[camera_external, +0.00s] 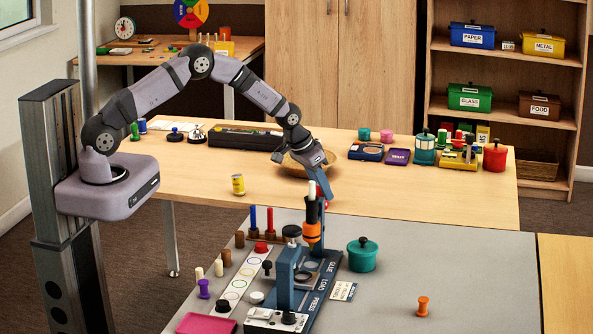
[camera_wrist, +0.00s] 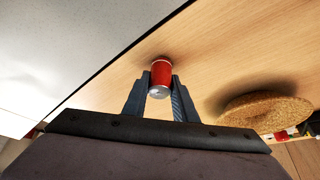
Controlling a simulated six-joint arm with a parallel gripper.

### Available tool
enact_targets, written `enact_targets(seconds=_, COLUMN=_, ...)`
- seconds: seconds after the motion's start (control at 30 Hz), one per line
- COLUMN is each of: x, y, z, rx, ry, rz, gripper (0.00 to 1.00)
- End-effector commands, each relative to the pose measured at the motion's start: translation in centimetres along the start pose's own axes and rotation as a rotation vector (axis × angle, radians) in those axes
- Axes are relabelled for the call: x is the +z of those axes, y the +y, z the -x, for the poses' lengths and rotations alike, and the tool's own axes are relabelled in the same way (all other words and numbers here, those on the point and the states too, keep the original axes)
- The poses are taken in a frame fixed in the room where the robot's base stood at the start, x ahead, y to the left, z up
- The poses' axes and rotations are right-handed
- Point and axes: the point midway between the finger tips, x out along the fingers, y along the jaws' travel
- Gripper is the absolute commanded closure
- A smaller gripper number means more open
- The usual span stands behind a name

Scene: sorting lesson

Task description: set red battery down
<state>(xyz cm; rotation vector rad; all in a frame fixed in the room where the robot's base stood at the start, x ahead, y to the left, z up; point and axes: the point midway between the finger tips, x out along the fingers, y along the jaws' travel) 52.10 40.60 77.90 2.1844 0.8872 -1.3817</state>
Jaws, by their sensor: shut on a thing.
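The red battery (camera_wrist: 161,72) is a small red cylinder with a pale metal end, held between the two fingers of my gripper (camera_wrist: 160,84) in the wrist view. The wooden table top (camera_wrist: 205,55) lies behind it, with a dark shadow beside the battery. I cannot tell whether the battery touches the table. In the external view my gripper (camera_external: 325,187) points down near the front edge of the wooden table (camera_external: 420,200), just behind the blue press. There the battery is mostly hidden by the fingers and the press.
The blue press (camera_external: 287,270) stands on the grey table close in front of my gripper. A yellow can (camera_external: 238,184) stands to the left. The wooden table's right front is bare.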

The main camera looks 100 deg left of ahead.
Motion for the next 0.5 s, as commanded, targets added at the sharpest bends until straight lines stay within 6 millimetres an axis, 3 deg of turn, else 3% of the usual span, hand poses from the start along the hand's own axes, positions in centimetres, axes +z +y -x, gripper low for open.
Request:
enact_targets(seconds=0.4, x=0.13, y=0.0, z=-0.46, rx=0.0, ry=0.003, rz=0.0, gripper=1.0)
enact_targets(seconds=0.43, x=0.14, y=0.0, z=-0.42, rx=0.0, ry=0.002, rz=0.0, gripper=0.7)
enact_targets(seconds=0.5, x=0.13, y=0.0, z=-0.38, rx=0.0, ry=0.001, rz=0.0, gripper=0.56)
